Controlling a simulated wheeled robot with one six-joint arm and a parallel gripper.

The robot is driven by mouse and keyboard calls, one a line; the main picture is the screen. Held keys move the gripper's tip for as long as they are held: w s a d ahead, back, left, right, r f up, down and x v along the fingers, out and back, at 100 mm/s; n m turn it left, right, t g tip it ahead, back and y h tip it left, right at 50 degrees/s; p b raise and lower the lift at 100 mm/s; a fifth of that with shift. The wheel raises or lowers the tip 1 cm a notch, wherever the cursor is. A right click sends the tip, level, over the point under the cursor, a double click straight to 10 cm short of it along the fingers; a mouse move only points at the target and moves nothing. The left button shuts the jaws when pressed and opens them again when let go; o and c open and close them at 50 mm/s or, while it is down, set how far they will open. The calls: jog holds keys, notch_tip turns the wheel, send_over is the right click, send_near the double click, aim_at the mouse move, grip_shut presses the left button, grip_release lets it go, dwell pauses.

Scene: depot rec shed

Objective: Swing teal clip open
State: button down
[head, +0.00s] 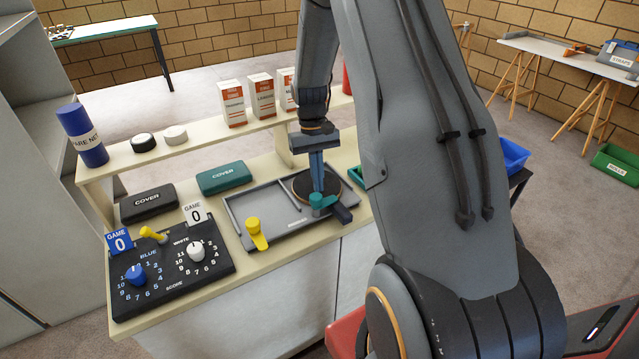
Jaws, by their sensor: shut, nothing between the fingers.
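The teal clip (321,201) sits on the right part of a grey tray (285,234) on the bench, by the edge of a round dark disc (301,187). My gripper (318,188) points down over the disc, its fingers shut and right behind the clip. I cannot tell whether the fingers touch the clip. A yellow clip (256,234) stands at the tray's front left. Part of the disc is hidden behind my gripper.
A black score panel (172,270) with blue and white knobs lies left of the tray. Black (148,203) and teal (224,178) cover cases lie behind. A raised shelf (205,136) carries boxes and a blue cylinder (82,136). My arm hides the bench's right end.

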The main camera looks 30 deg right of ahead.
jog(key=w, duration=0.2)
jog(key=w+b, duration=0.1)
jog(key=shift+w+d+r, duration=0.2)
jog(key=shift+r, duration=0.1)
jog(key=b+v, duration=0.2)
jog(key=v, duration=0.7)
jog(key=shift+s, duration=0.3)
jog(key=shift+a+r, duration=0.1)
jog(key=shift+r, duration=0.05)
jog(key=shift+b, duration=0.3)
